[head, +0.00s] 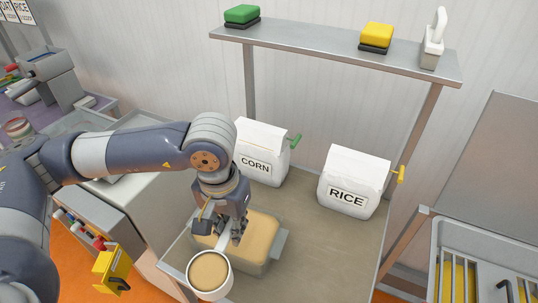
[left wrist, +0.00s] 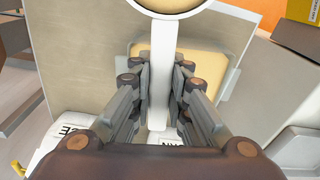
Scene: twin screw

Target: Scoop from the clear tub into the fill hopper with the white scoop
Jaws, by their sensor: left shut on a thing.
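My left gripper (head: 226,232) is shut on the handle of the white scoop (head: 212,295). In the left wrist view the handle (left wrist: 160,85) runs between the two fingers of my left gripper (left wrist: 160,75). The scoop's round bowl is full of tan powder (head: 208,270) and looks level. The clear tub (head: 279,245) holds the same tan powder and stands on the bench under and behind the gripper. The bowl shows in front of the tub, near the bench's front edge. I cannot clearly pick out the fill hopper. My right gripper is not in view.
White CORN (head: 262,150) and RICE (head: 353,182) bags stand behind the tub on the bench (head: 305,225). A shelf (head: 310,45) above bears green and yellow blocks and a white-handled brush. A grey machine (head: 105,205) stands left, and a sink unit (head: 490,240) right.

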